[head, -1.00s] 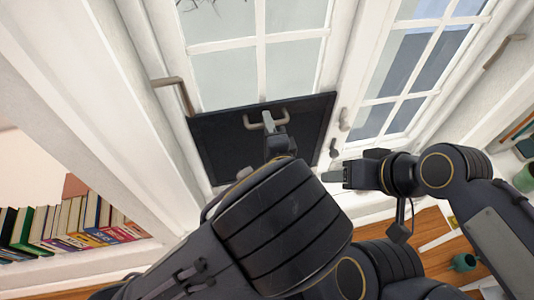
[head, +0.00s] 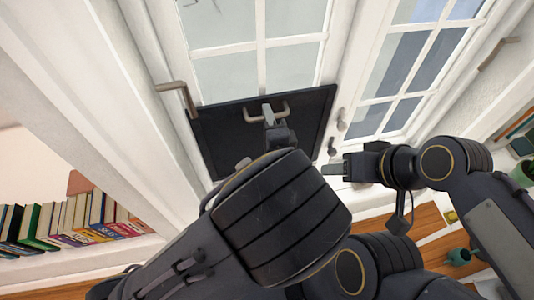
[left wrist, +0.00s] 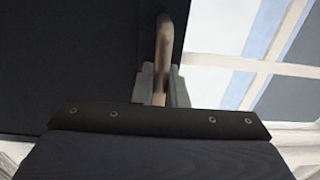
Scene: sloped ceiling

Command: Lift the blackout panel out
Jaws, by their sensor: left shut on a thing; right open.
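The blackout panel (head: 218,133) is a dark, flat board in front of the lower part of the left window. A light metal handle (head: 284,110) is fixed near its top edge. My left gripper (head: 268,116) is shut on that handle. In the left wrist view the fingers (left wrist: 163,88) close around the handle bar (left wrist: 163,45), with the dark panel (left wrist: 70,60) behind. My left arm hides the panel's lower middle. My right gripper (head: 334,169) is open and empty, to the right of the panel's lower right side, apart from it.
White window frames (head: 350,60) surround the panel. A bracket-like metal handle (head: 178,88) juts out by the panel's upper left corner, and window catches (head: 341,120) sit at its right. Books (head: 70,215) stand on a shelf at lower left. A green mug (head: 460,256) is at lower right.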

